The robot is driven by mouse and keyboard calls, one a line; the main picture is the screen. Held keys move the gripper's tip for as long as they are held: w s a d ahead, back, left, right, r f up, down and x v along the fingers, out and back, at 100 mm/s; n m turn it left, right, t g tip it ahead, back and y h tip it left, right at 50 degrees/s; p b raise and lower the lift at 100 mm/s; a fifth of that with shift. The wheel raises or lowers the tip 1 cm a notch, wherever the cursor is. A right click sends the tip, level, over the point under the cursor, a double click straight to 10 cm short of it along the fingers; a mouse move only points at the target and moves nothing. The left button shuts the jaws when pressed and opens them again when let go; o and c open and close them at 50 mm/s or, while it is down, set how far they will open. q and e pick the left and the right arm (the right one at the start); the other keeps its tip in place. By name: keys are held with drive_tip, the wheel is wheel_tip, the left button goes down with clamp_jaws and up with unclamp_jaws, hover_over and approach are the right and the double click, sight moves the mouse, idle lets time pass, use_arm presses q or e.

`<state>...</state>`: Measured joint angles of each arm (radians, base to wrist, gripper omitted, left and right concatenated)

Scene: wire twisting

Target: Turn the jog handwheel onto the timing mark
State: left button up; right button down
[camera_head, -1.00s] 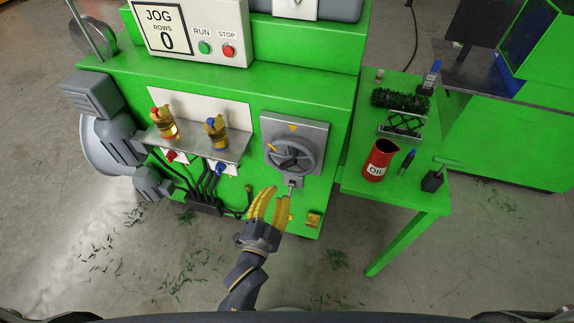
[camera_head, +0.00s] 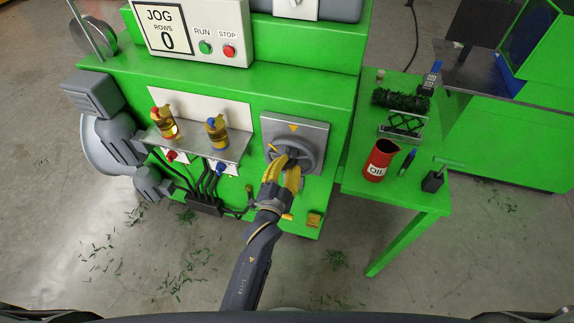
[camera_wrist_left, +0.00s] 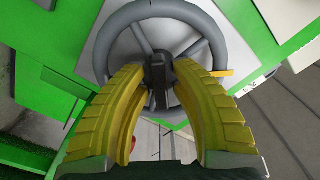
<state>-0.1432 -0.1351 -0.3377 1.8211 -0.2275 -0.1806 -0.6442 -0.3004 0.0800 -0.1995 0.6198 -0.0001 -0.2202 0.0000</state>
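The grey jog handwheel (camera_head: 311,147) is mounted on a square grey plate on the green machine front. A yellow triangle, the timing mark (camera_head: 293,128), sits on the plate above it. The wheel's small yellow pointer (camera_head: 272,147) is at its upper left, away from the triangle; it also shows in the left wrist view (camera_wrist_left: 221,73). My left gripper (camera_head: 283,164) is over the lower part of the wheel. In the wrist view, its yellow fingers are spread on either side of the dark hub (camera_wrist_left: 158,73). Contact is unclear. My right gripper is out of view.
Left of the wheel, a shelf (camera_head: 190,138) carries two brass oilers. A green side table (camera_head: 420,195) on the right holds a red oil can (camera_head: 379,162), a brush and small tools. A display panel (camera_head: 200,30) with buttons stands above.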

use_arm(q)
clamp_jaws()
idle(0.3)
drive_tip(key=shift+m, duration=0.3)
drive_tip(key=m, duration=0.3)
drive_tip(key=shift+r+m, duration=0.1)
drive_tip(key=shift+m, duration=2.4)
drive_tip(key=shift+r, duration=0.1)
